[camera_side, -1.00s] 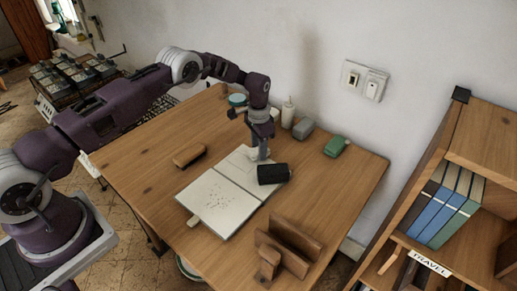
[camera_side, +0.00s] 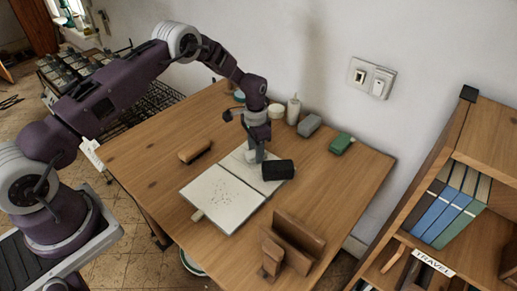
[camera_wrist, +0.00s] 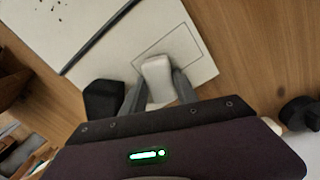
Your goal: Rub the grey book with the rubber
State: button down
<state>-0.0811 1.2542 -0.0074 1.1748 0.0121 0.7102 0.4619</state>
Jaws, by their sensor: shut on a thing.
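The book (camera_side: 229,205) lies open and flat on the table, with pale grey-white pages. Dark specks cover its left page; a few show at the top left of the wrist view. My gripper (camera_wrist: 155,88) is shut on a white block, the rubber (camera_wrist: 157,70), held between its two fingers. In the side view my gripper (camera_side: 256,157) points down over the right page near the fold and the far edge, right of the specks. I cannot tell whether the rubber touches the page. A black block (camera_side: 278,170) sits on the right page, close beside my gripper.
A brown block (camera_side: 195,151) lies left of the book. A wooden stand (camera_side: 298,238) is at the near right. A grey block (camera_side: 309,125), a green block (camera_side: 342,143) and a white bottle (camera_side: 293,110) line the wall side. A bookshelf (camera_side: 430,190) stands right of the table.

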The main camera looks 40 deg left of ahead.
aim_at(248, 158)
jog(key=shift+s, duration=0.6)
jog(key=shift+s, duration=1.25)
jog(key=shift+s, duration=0.1)
jog(key=shift+s, duration=1.15)
jog(key=shift+r, duration=3.05)
